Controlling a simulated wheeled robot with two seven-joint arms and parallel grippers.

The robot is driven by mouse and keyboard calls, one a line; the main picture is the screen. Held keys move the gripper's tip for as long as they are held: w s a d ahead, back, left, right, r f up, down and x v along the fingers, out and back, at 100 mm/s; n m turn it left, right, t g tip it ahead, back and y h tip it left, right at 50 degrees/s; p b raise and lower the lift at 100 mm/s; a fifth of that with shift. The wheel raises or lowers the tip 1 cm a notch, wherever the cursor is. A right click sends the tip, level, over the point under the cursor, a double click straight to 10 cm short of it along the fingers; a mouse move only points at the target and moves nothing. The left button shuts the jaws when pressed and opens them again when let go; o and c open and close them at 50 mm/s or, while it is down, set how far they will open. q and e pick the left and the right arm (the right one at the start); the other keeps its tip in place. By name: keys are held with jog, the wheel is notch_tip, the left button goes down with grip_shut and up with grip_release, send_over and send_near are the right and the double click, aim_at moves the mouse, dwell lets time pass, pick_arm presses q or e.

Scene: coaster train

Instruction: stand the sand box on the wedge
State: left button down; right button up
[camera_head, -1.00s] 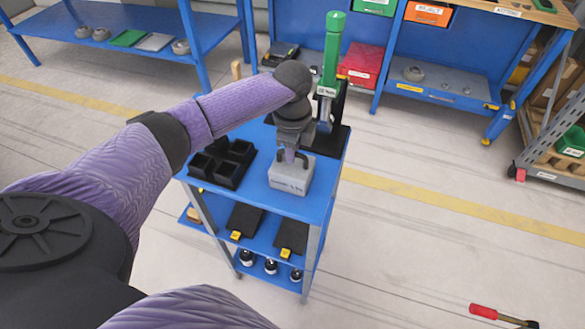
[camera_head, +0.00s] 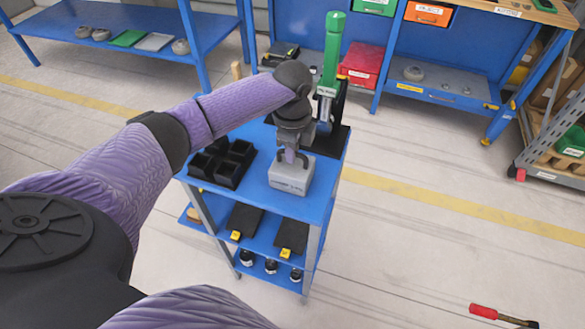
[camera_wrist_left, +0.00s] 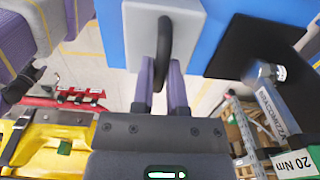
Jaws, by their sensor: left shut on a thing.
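A grey box (camera_head: 290,177) with a dark loop handle is at the front of the blue cart's top; I take it for the sand box. My left gripper (camera_head: 291,157) is shut on its handle from above. In the left wrist view the box (camera_wrist_left: 139,35) and the handle (camera_wrist_left: 164,45) show, with the handle between the purple fingers (camera_wrist_left: 160,90). Whether the box touches the cart top I cannot tell. Two dark slabs, possibly wedges, lie on the middle shelf, one left (camera_head: 245,218) and one right (camera_head: 292,236). My right gripper cannot be made out clearly.
A black compartment tray (camera_head: 222,163) stands left of the box on the cart top (camera_head: 262,150). Behind the gripper a green-handled tool (camera_head: 333,50) stands upright on a black base (camera_head: 333,142). Several small round items are on the lowest shelf.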

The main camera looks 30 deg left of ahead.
pick_arm(q)
notch_tip(320, 180, up, 10)
jog(key=p, duration=0.3)
jog(key=shift+w+d, duration=0.1)
dwell(0.5)
